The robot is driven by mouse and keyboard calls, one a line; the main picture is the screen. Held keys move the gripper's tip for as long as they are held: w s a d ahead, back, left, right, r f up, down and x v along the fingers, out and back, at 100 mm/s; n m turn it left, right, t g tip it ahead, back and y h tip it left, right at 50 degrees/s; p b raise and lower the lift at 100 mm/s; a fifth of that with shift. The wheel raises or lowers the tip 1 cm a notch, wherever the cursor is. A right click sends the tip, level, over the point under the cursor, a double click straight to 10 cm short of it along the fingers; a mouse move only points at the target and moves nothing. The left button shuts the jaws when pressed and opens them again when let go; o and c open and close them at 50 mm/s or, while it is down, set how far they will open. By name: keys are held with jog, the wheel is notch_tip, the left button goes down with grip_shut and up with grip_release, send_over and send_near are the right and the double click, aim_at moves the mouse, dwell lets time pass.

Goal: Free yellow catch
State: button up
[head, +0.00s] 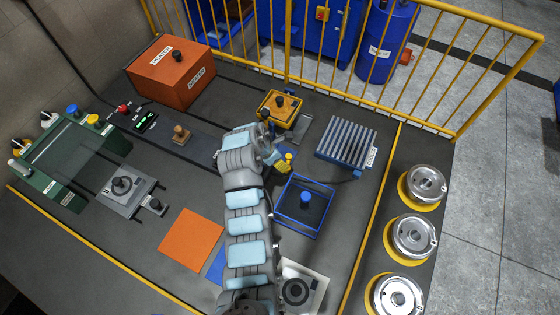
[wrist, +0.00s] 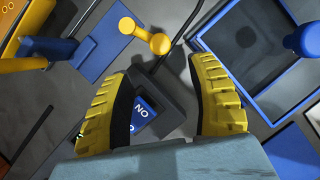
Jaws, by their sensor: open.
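A yellow lever with a round knob (wrist: 160,43) shows at the top middle of the wrist view, and I take it as the yellow catch. It lies ahead of the fingertips, apart from them. A second rounded yellow end (wrist: 127,25) joins it. My gripper (wrist: 160,72) is open, its two ridged yellow fingers spread with nothing held. In the head view my gripper (head: 276,161) is beside the blue frame, near small yellow parts that I cannot tell apart from the fingers. A dark box with a blue label (wrist: 148,108) shows between the fingers.
A blue frame (head: 320,210) with a dark plate and blue knob is close on the right. A yellow box (head: 272,110) stands behind, and a ribbed rack (head: 346,140) farther right. An orange heater box (head: 168,75) stands back left. A cable passes near the lever.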

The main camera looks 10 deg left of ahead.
jog(key=shift+v, duration=1.05)
